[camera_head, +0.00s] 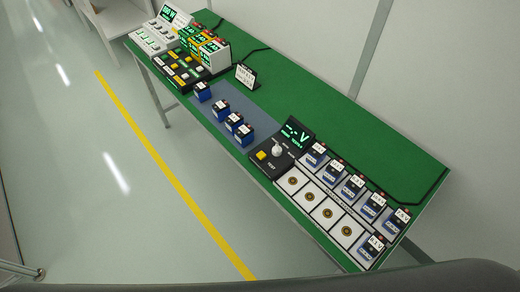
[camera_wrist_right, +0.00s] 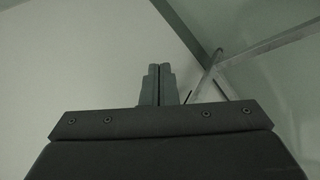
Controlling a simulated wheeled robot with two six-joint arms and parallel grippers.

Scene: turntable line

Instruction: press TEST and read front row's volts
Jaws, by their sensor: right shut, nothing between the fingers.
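The tester (camera_head: 267,168) is a black box on the green table, with a yellow button (camera_head: 261,155), the word TEST near it and a pale round knob (camera_head: 277,150). Its dark display (camera_head: 296,134) shows dashes and a V in green, no number. Beside it is a white rack (camera_head: 308,200) of two rows. The front row has several bare places with gold rings and one blue battery (camera_head: 372,249) at the right end. The back row holds several labelled blue batteries (camera_head: 353,187). My right gripper (camera_wrist_right: 158,68) is shut and empty, away from the table. My left gripper is out of view.
Several blue batteries (camera_head: 220,111) stand on a grey-blue strip (camera_head: 252,105) left of the tester. A button panel (camera_head: 182,71), display units (camera_head: 205,45) and a small sign (camera_head: 245,77) stand farther left. The green table top (camera_head: 330,115) behind is mostly clear. A yellow line (camera_head: 170,175) crosses the open floor.

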